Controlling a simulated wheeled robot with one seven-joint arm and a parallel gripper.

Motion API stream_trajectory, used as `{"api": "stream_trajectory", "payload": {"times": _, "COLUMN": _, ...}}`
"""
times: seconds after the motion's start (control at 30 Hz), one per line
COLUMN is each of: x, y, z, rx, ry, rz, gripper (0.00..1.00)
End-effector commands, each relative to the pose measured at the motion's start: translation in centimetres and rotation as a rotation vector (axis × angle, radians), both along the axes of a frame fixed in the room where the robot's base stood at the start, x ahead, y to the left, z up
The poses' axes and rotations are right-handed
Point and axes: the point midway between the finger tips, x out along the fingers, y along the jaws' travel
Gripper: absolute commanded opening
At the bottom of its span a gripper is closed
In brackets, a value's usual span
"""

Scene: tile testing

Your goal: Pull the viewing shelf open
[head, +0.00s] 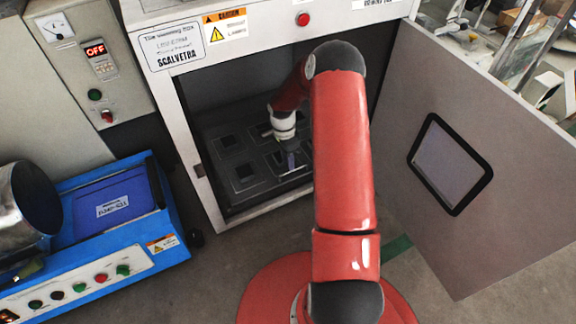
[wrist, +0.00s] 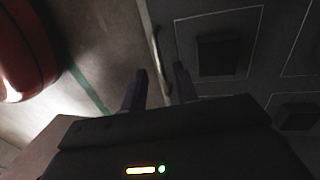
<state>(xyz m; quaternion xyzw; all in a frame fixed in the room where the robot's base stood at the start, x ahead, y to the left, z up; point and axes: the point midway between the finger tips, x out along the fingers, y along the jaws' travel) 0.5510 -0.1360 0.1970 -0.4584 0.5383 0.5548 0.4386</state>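The viewing shelf (head: 240,186) is a dark panel with several square recesses, low inside the white viewing box (head: 206,175). It also shows in the wrist view (wrist: 270,45), where a thin pale handle (wrist: 158,55) runs along its left edge. My gripper (head: 291,163) reaches down into the box, over the front part of the shelf. In the wrist view my gripper (wrist: 160,75) has its two dark fingers apart, with the lower end of the handle in line with the gap between them. I cannot tell whether they touch it.
The box's grey door (head: 400,110) with a dark-framed window stands wide open at the right. A blue machine (head: 170,235) with buttons stands on the floor at the left. Floor (head: 190,285) is free in front of the box, beside my red base.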

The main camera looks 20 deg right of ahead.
Motion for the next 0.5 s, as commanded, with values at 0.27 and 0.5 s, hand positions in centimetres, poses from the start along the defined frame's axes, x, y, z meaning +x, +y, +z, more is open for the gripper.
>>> {"api": "stream_trajectory", "payload": {"times": 0.27, "x": -0.6, "y": -0.1, "z": -2.8, "rx": 0.000, "ry": 0.000, "rz": -0.001, "gripper": 0.30}}
{"api": "stream_trajectory", "payload": {"times": 0.5, "x": -0.6, "y": -0.1, "z": -2.9, "rx": 0.000, "ry": -0.001, "rz": -0.001, "gripper": 0.30}}
